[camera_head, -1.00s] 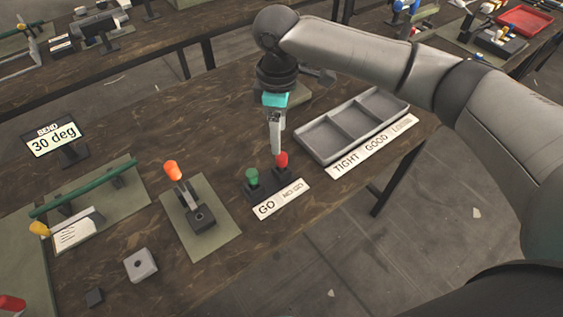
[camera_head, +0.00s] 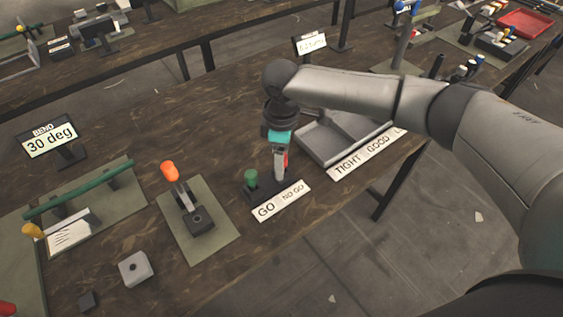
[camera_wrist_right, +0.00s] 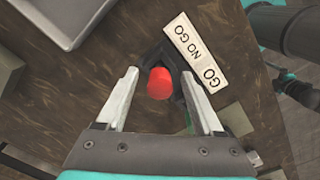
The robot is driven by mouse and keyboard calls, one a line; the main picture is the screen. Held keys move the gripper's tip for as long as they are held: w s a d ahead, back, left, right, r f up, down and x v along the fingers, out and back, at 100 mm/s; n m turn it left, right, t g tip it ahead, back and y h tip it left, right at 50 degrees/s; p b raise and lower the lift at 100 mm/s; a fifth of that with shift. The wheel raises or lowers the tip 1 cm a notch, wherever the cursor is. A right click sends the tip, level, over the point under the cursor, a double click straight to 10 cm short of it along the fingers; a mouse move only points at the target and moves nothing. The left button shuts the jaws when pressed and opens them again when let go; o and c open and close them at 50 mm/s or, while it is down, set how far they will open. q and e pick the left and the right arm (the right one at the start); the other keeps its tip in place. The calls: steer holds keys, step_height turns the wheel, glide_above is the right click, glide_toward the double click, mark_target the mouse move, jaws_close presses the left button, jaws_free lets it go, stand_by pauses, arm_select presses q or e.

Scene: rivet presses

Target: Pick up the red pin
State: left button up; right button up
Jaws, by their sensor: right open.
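The red pin (camera_wrist_right: 159,83) stands in a dark holder beside the GO / NO GO label, and in the right wrist view it lies between my open fingers. My right gripper (camera_wrist_right: 160,95) is open, its two fingers on either side of the pin's red head, with no clear contact visible. In the head view my right gripper (camera_head: 279,172) points down over the holder (camera_head: 262,196) and hides most of the red pin (camera_head: 286,159). A green pin (camera_head: 251,176) stands in the same holder to the left. My left gripper is not in view.
The GO / NO GO label (camera_head: 281,201) lies in front of the holder. A grey divided tray (camera_head: 318,150) is close on the right. A lever tool with an orange knob (camera_head: 169,171) stands to the left. The table behind is mostly clear.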

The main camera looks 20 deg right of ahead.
jaws_close()
stand_by(0.3)
steer(key=shift+r, duration=0.1)
